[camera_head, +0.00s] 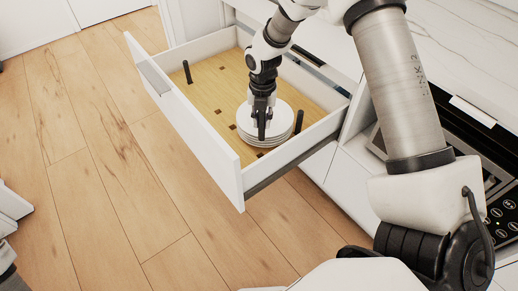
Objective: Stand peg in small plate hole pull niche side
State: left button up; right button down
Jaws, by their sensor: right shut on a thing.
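An open white drawer (205,125) has a light wooden peg board (215,88) as its floor, with small dark square holes. One black peg (187,72) stands at the left, near the drawer front. Another black peg (299,121) stands at the right of a stack of white round plates (285,122). My right gripper (262,134) points down in front of the plates, shut on a slim dark thing, apparently a peg. Its dark fingers hide most of that peg, and its lower end is unclear. My left gripper is not in view.
The drawer's side walls and front panel (180,110) enclose the board closely. A marble counter (450,50) and a black appliance with buttons (500,215) are at the right. Open wood floor (100,180) lies left of the drawer.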

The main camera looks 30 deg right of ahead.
jog(key=f+b, duration=0.1)
jog(key=f, duration=1.1)
jog(key=shift+w+f+b, duration=0.1)
jog(key=shift+w+b, duration=0.1)
jog(key=shift+b, duration=0.2)
jog(key=c, duration=1)
grip_release()
jog(key=shift+c, duration=0.2)
notch_tip(320, 180, up, 12)
jog(key=shift+s+r+p, duration=0.1)
jog(key=shift+r+p, duration=0.05)
jog(key=shift+p, duration=1.05)
